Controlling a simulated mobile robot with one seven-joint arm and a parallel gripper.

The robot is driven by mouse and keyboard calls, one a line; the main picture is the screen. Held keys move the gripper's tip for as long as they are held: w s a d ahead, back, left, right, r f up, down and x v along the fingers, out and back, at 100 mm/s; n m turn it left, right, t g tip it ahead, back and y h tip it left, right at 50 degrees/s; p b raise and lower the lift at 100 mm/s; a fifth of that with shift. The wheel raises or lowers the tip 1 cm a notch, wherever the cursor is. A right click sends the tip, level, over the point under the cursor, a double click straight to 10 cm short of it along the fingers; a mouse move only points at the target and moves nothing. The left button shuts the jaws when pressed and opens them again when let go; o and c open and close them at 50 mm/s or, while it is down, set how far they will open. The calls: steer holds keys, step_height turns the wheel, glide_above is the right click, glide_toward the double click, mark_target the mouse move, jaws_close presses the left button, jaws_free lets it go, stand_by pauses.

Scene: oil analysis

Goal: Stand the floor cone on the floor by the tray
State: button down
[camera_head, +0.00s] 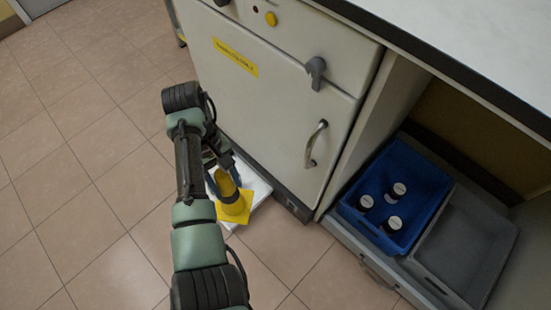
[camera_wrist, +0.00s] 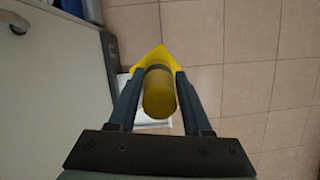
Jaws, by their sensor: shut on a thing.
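The yellow floor cone (camera_head: 235,205) has a square base and a dark band. My gripper (camera_head: 217,180) is shut on its upper part. In the wrist view the cone (camera_wrist: 159,95) sits between the two fingers of my gripper (camera_wrist: 160,85), its top towards the camera and its base beyond. The white tray (camera_head: 258,185) lies on the floor against the cabinet, behind and beside the cone; a piece of it (camera_wrist: 150,117) shows in the wrist view. I cannot tell whether the cone's base touches the tray or the floor.
A cream cabinet (camera_head: 270,100) with a door handle (camera_head: 315,145) stands right behind the tray. A blue crate (camera_head: 420,170) with several dark bottles and an empty grey crate (camera_head: 465,245) are on a low shelf at right. Tiled floor (camera_head: 90,180) is clear at left.

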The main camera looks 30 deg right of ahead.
steer(key=s+d+f+n+t+h+b, duration=0.1)
steer(key=s+d+f+n+t+b, duration=0.15)
steer(key=d+f+n+b, duration=0.4)
steer(key=s+d+f+n+t+h+b, duration=0.15)
steer(key=s+d+f+n, duration=0.25)
steer(key=f+n, duration=0.55)
step_height(320, 180, down, 16)
steer(key=s+a+n+t+b, duration=0.1)
steer(key=s+n+b, duration=0.1)
steer(key=n+b, duration=0.4)
steer(key=shift+a+f+n+t+b, duration=0.2)
steer(key=shift+n+t+b, duration=0.1)
steer(key=shift+b, duration=0.75)
steer(key=shift+f, duration=0.15)
steer(key=shift+c, duration=2)
jaws_free()
